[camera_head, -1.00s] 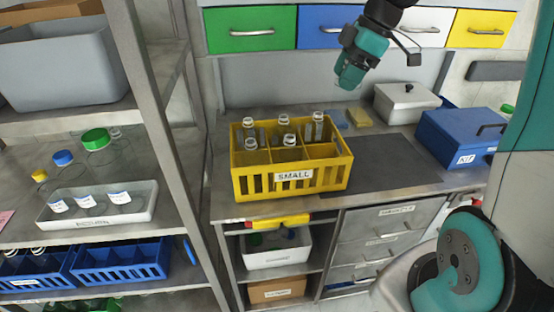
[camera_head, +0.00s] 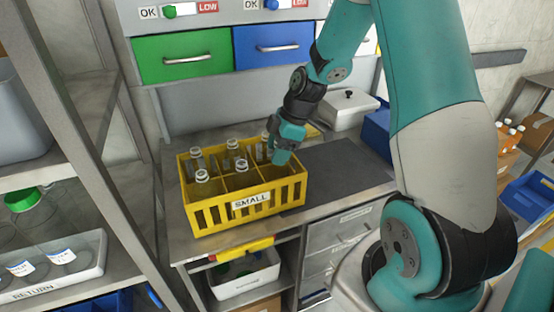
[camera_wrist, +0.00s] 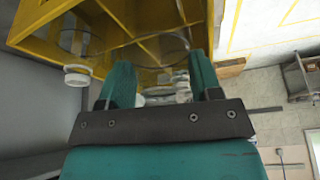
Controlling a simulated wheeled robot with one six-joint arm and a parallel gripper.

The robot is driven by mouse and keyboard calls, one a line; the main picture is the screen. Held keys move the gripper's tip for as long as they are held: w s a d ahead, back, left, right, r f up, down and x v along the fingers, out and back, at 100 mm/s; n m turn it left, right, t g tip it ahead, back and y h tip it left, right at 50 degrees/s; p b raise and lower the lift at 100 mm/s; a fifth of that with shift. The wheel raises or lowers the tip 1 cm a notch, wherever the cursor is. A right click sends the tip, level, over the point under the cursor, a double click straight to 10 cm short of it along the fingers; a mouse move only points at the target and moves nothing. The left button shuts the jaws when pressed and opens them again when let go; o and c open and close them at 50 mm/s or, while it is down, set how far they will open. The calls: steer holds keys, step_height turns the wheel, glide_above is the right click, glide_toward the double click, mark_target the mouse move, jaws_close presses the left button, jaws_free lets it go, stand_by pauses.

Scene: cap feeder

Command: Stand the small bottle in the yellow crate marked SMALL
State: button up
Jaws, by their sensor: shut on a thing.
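The yellow crate marked SMALL (camera_head: 252,216) stands on the bench, with several clear bottles in its compartments. My gripper (camera_head: 281,159) is over the crate's right side, pointing down, just in front of the back-right bottle. In the wrist view my gripper (camera_wrist: 160,82) is shut on a clear small bottle (camera_wrist: 152,52), seen as a faint glass outline between the fingers over the crate's dividers. The head view hides this bottle behind the gripper, so I cannot tell whether it touches the crate floor. A bottle with a white neck (camera_wrist: 77,75) stands left of the fingers.
A dark mat (camera_head: 345,165) lies clear right of the crate. Behind it are a lidded grey box (camera_head: 347,108) and a blue box (camera_head: 378,130). Green (camera_head: 186,58) and blue (camera_head: 273,47) drawers hang above. A shelf post (camera_head: 108,165) stands at left.

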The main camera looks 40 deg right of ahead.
steer(key=shift+f+p, duration=0.3)
steer(key=shift+f, duration=1.7)
steer(key=shift+f, duration=0.2)
steer(key=o, duration=0.8)
steer(key=shift+r, duration=0.1)
